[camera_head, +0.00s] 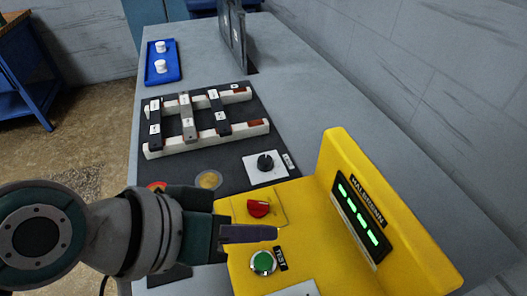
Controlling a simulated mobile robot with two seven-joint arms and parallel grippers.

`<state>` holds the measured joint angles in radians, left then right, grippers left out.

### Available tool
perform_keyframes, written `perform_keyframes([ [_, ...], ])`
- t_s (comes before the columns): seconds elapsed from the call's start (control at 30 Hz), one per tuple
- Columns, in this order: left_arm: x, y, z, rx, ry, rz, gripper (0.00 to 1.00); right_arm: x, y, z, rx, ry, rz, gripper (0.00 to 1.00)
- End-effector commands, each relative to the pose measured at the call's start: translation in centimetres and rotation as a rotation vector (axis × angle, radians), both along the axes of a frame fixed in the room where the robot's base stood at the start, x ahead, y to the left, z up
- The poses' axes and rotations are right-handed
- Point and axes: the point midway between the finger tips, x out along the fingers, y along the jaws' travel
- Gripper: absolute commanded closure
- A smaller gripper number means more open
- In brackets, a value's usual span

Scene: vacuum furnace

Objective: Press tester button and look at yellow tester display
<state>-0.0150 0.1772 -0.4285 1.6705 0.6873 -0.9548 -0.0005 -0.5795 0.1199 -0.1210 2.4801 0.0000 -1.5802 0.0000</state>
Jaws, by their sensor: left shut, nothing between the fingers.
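The yellow tester (345,160) stands at the right front of the grey bench. Its upright panel carries a dark display (360,220) with several lit green bars, and a label above it. On its flat base are a red knob (258,208) and a green round button (263,262) in a metal ring, with a TEST label beside it. My left gripper (277,233) is shut and empty. Its tip is over the yellow base, between the red knob and the green button, and appears apart from the button. My right gripper is out of view.
A black mat holds white rails with dark blocks (188,122) across them. A white plate with a black knob (265,163) and a gold disc (208,180) are near the tester. A blue tray (161,62) with white pieces sits farther back. A dark upright panel (234,35) stands behind.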

Motion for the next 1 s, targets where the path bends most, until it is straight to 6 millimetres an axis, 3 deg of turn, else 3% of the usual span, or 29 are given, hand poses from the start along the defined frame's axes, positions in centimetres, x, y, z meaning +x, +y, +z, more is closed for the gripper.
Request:
perform_keyframes([
  [0.03,0.0,0.0,-1.3,0.000,0.000,0.000,1.00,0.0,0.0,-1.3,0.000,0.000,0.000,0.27],
  [0.33,0.0,0.0,-5.3,0.000,-0.001,0.001,1.00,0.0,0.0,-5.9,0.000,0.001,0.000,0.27],
  [0.57,0.0,0.0,-7.0,0.001,0.000,0.001,1.00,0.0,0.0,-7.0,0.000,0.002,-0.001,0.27],
  [1.0,0.0,0.0,-7.0,0.000,0.000,0.000,1.00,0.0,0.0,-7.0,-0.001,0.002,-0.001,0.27],
])
